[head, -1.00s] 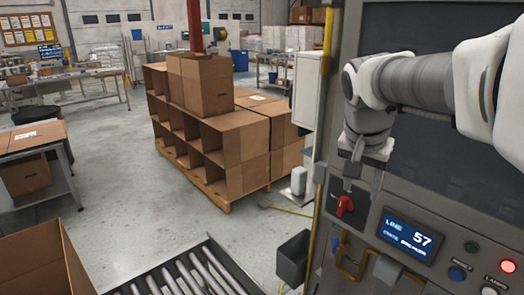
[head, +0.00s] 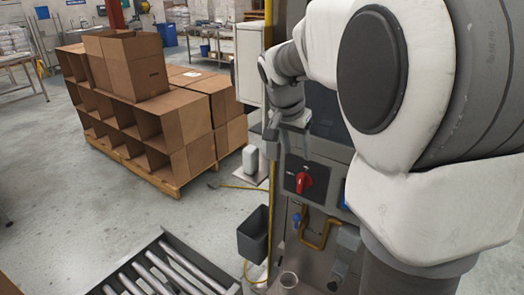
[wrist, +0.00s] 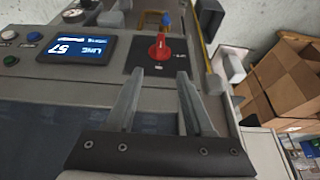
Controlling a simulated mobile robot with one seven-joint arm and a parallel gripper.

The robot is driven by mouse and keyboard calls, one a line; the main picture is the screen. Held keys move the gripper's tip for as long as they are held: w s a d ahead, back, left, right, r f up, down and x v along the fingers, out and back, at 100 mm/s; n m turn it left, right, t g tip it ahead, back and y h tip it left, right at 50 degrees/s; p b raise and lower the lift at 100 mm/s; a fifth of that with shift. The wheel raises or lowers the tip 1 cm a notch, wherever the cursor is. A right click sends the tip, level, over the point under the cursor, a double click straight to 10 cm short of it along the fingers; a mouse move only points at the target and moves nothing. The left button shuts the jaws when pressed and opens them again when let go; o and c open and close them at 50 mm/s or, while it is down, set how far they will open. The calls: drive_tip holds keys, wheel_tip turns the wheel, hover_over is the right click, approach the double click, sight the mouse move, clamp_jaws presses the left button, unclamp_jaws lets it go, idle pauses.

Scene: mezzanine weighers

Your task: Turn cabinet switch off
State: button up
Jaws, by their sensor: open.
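The red rotary switch (head: 304,182) sits on a dark square plate on the grey cabinet (wrist: 100,78). In the wrist view the red switch (wrist: 160,48) lies just beyond the fingertips, roughly centred between them. Its handle there points roughly up and down the picture. My gripper (head: 276,154) is up and left of the switch in the head view. In the wrist view my gripper (wrist: 158,74) is open, with two grey fingers apart and nothing between them. No contact with the switch shows.
A dark bin (head: 254,236) hangs left of the cabinet. Stacked cardboard boxes (head: 190,130) stand farther left.

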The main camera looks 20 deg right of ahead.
sight(301, 176)
drive_tip(key=x, duration=1.1)
drive_tip(key=shift+f, duration=0.25)
clamp_jaws()
